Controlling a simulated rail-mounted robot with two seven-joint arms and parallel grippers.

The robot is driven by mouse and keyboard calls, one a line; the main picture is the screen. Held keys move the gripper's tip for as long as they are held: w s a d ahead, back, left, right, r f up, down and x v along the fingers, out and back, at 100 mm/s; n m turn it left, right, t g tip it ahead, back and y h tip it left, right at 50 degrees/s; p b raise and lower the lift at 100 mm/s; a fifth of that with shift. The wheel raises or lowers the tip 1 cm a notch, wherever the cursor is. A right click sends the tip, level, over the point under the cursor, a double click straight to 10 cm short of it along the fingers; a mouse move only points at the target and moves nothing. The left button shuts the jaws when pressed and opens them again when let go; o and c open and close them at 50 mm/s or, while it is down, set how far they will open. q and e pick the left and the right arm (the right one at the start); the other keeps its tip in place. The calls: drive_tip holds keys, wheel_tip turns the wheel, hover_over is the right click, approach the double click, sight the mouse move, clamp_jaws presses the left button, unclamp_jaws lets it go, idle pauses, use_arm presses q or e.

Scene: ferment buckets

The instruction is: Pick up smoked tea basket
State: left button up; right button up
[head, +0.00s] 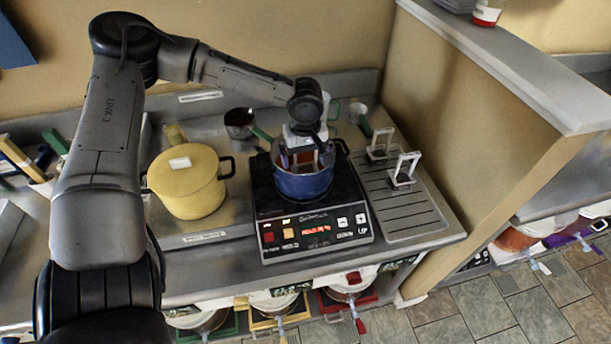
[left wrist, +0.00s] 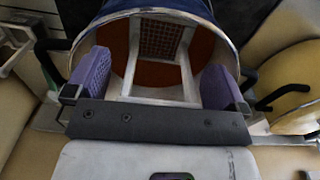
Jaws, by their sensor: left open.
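A blue pot (head: 303,184) stands on the black cooker (head: 318,229). In the left wrist view, a basket with a pale frame handle and dark mesh (left wrist: 160,38) sits inside this pot, over reddish-brown liquid (left wrist: 204,55). I see no label naming it as the smoked tea basket. My left gripper (head: 305,152) is right above the pot, pointing down. In the left wrist view its purple-padded fingers (left wrist: 160,85) are apart, one on each side of the basket's handle frame, with gaps on both sides. My right gripper is not in view.
Two pale-handled baskets (head: 403,170) stand on the grooved drain tray (head: 415,216) at the right. A lidded yellow pot (head: 190,197) is left of the cooker. A dark saucepan (head: 239,121) is behind. A partition wall closes off the right side.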

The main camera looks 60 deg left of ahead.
use_arm(q)
drive_tip(key=shift+c, duration=0.3)
drive_tip(key=c, duration=1.4)
drive_tip(key=shift+r, duration=0.1)
